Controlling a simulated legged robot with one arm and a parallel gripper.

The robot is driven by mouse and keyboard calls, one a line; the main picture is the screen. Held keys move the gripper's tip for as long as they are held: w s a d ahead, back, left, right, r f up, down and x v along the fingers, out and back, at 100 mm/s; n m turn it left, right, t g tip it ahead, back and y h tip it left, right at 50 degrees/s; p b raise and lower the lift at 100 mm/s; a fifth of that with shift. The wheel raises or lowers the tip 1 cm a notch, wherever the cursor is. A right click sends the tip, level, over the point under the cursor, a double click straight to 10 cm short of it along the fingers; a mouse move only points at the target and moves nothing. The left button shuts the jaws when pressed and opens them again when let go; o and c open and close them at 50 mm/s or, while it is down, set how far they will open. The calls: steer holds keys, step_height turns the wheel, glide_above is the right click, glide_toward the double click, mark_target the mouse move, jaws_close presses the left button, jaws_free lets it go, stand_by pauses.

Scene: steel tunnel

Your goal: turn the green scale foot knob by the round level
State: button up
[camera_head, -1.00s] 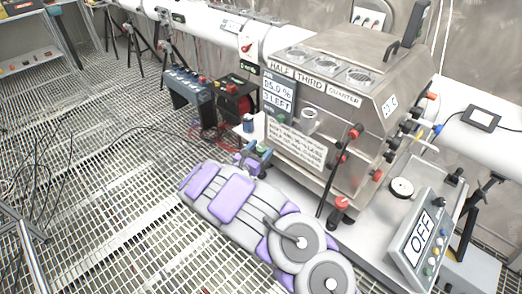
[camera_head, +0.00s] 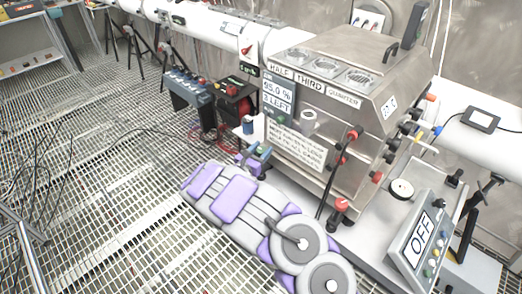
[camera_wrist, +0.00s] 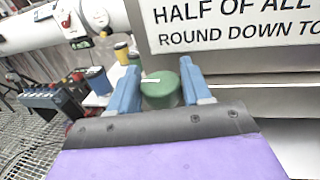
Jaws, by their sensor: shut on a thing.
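The green foot knob (camera_wrist: 160,92) is a short cylinder with a white line on its top, in the wrist view, just below the signboard. My gripper (camera_wrist: 157,88) has its two blue fingers shut on the knob, one on each side. In the head view my gripper (camera_head: 256,158) is small, at the front left corner of the steel machine (camera_head: 320,95). The knob is mostly hidden there. I cannot make out the round level in either view.
A lettered sign (camera_head: 296,144) is on the machine's front, close above my gripper. A blue container (camera_wrist: 98,80) stands left of the fingers in the wrist view. A panel reading OFF (camera_head: 420,240) stands at right.

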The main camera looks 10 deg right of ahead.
steer(key=shift+a+h+p, duration=0.15)
steer(key=shift+h+p, duration=0.15)
steer(key=shift+p, duration=0.05)
steer(key=shift+r+m+g, duration=0.1)
steer(key=shift+m+g, duration=0.3)
steer(key=shift+g, duration=0.1)
steer(key=m+g+h+p, duration=0.2)
steer(key=m+g+h, duration=0.1)
steer(key=g, duration=0.1)
steer(key=shift+w, duration=0.1)
steer(key=shift+f+m+g+h+b, duration=0.15)
steer(key=shift+m+g+h, duration=0.25)
steer(key=shift+m+g, duration=0.45)
steer(key=shift+f+m+g+h+b, duration=0.15)
steer(key=shift+m+g+h, duration=0.35)
steer(key=shift+g, duration=0.55)
steer(key=shift+r+m+g+b, duration=0.15)
steer(key=shift+m+g+b, duration=0.35)
steer(key=shift+g, duration=0.3)
steer(key=shift+r+m+g, duration=0.15)
steer(key=shift+m+g, duration=0.15)
steer(key=shift+m, duration=0.05)
steer(key=o, duration=0.9)
steer(key=shift+c, duration=0.2)
steer(key=shift+o, duration=0.4)
